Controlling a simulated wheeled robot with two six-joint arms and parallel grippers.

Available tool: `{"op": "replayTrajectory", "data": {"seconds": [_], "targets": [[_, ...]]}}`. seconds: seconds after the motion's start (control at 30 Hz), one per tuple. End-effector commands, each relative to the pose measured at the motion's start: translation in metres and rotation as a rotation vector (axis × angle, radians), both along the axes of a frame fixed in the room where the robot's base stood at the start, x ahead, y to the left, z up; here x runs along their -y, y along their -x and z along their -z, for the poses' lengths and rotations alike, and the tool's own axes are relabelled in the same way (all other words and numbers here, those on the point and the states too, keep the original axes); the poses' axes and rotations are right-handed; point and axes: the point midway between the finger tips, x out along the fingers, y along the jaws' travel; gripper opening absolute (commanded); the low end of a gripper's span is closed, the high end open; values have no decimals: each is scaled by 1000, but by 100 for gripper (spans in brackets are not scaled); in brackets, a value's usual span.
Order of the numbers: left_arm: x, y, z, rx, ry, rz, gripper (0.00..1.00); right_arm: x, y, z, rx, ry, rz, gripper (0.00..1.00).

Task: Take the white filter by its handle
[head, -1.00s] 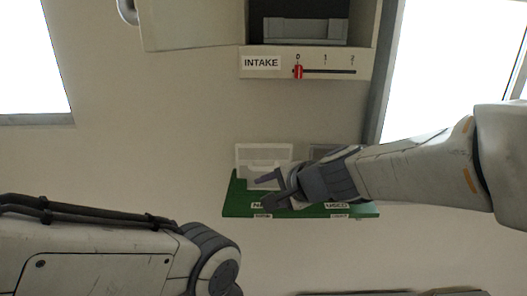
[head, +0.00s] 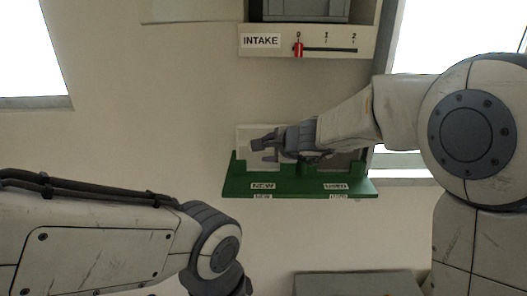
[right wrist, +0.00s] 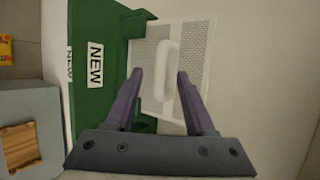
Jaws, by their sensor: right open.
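The white filter (head: 245,135) stands in the NEW side of a green rack (head: 300,189), partly hidden behind my right gripper in the head view. In the right wrist view the filter (right wrist: 192,52) shows a mesh face with a pale upright handle (right wrist: 166,68). My right gripper (head: 262,150) is open in front of the filter. In the right wrist view its fingers (right wrist: 160,76) appear on either side of the handle; I cannot tell whether they touch it. My left arm is at the lower left of the head view, with its gripper out of frame.
A grey filter (head: 340,160) stands in the USED side, partly behind my right arm. Above is the INTAKE housing (head: 375,42) with a red slider (head: 299,49) at 0. A grey box (head: 355,284) lies below the rack.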

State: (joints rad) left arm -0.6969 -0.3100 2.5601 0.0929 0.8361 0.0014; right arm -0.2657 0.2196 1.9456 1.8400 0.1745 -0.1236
Motion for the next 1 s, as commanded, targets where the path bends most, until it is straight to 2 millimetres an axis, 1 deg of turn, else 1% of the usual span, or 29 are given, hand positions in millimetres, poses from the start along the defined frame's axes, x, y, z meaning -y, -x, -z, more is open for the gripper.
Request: {"op": "replayTrajectory", "data": {"seconds": [0.1,0.3,0.33,0.37,0.4,0.47,0.83,0.93,1.0], "targets": [[0,0,1,0,0,0,49,-3,-6,4,0,1,-1,55],[0,0,0,0,0,0,49,-3,-6,4,1,0,0,55],[0,0,0,0,0,0,49,-3,-6,4,1,0,0,51],[0,0,0,0,0,0,49,-3,-6,4,1,0,0,39],[0,0,0,0,0,0,49,-3,-6,4,1,0,0,24],[0,0,0,0,0,0,49,-3,-6,4,1,0,0,1],[0,0,-2,0,0,0,49,-3,-6,1,2,1,-1,0],[0,0,-10,0,0,0,49,-3,-6,-10,3,0,-1,0],[0,0,-20,0,0,-1,49,-3,-6,-21,4,0,-1,0]]}}
